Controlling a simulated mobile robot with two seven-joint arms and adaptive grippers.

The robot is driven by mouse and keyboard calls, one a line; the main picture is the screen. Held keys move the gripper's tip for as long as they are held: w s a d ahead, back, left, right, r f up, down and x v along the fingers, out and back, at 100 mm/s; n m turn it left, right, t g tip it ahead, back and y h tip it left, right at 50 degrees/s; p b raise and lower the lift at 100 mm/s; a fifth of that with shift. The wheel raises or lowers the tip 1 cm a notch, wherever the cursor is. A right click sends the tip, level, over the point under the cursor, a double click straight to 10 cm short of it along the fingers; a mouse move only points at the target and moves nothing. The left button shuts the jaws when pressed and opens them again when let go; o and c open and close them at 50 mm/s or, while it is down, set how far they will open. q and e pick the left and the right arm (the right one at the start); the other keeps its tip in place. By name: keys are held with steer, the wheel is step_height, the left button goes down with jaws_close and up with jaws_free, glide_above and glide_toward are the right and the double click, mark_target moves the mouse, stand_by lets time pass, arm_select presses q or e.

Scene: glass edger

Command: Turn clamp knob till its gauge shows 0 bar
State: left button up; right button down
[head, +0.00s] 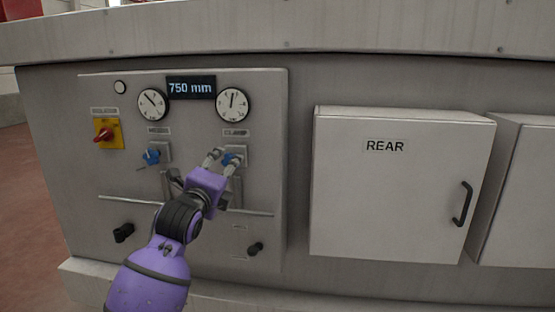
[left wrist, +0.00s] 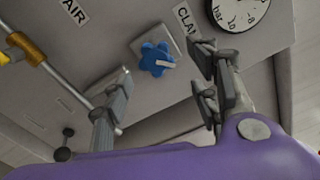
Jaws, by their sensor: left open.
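The blue clamp knob (head: 230,155) sits on the panel under the label CLAMP, partly hidden by my fingers. In the left wrist view the blue lobed knob (left wrist: 152,58) with a white pointer mark shows clearly. My left gripper (head: 225,159) is at the knob, open, with a finger to either side of it; I cannot tell whether they touch it. In the left wrist view, the gripper (left wrist: 162,72) has gaps beside the knob. The clamp gauge (head: 234,104) has its needle pointing about straight up. It is cut off in the left wrist view (left wrist: 238,8). My right gripper is not in view.
Left on the panel are a second blue knob (head: 151,157), a second gauge (head: 152,104), and a red-and-yellow switch (head: 108,133). A display (head: 191,87) reads 750 mm. Black knobs (head: 123,233) and a rail lie lower. A REAR cabinet door (head: 400,205) stands right.

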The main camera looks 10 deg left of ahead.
arm_select(q)
steer(key=shift+w+a+f+m, duration=0.1)
steer(key=shift+w+a+m, duration=0.1)
steer(key=shift+a+m, duration=0.6)
steer(key=w, duration=0.4)
steer(key=w+d, duration=0.1)
steer(key=w, duration=0.1)
steer(key=shift+w+f, duration=0.1)
steer(key=shift+w, duration=0.3)
steer(key=shift+d, duration=0.1)
steer(key=c, duration=1.1)
